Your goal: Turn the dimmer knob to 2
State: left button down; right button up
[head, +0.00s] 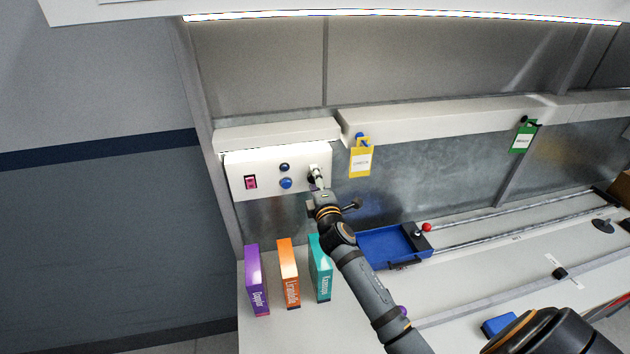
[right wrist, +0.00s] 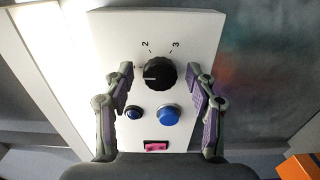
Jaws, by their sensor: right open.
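The dimmer knob (right wrist: 159,73) is black and round, on a white control panel (right wrist: 185,28) marked with ticks and the numbers 2 and 3. Its white pointer line points left in the right wrist view, away from the 2 at the upper left. My right gripper (right wrist: 163,82) is open, with one finger on each side of the knob and gaps between. In the head view the panel (head: 257,164) is on the wall and my right gripper (head: 316,176) is at its right end, largely hiding the knob. My left gripper is not in view.
The panel also has a blue button (right wrist: 169,114), a smaller dark blue one (right wrist: 134,112) and a pink-red switch (right wrist: 156,146). Purple (head: 257,280), orange (head: 288,272) and teal (head: 320,268) boxes stand below. A blue tray (head: 385,246) is right of them. A yellow tag (head: 360,161) hangs nearby.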

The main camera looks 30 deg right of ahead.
jog(key=shift+c, duration=1.7)
jog(key=c, duration=0.8)
pick_arm(q)
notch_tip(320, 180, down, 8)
jog(key=b, duration=0.7)
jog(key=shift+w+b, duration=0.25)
jog(key=shift+b, duration=0.1)
pick_arm(e)
jog(key=shift+f+m, duration=0.15)
jog(key=shift+m, duration=5.65)
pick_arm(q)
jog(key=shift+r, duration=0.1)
pick_arm(e)
jog(key=o, duration=1.1)
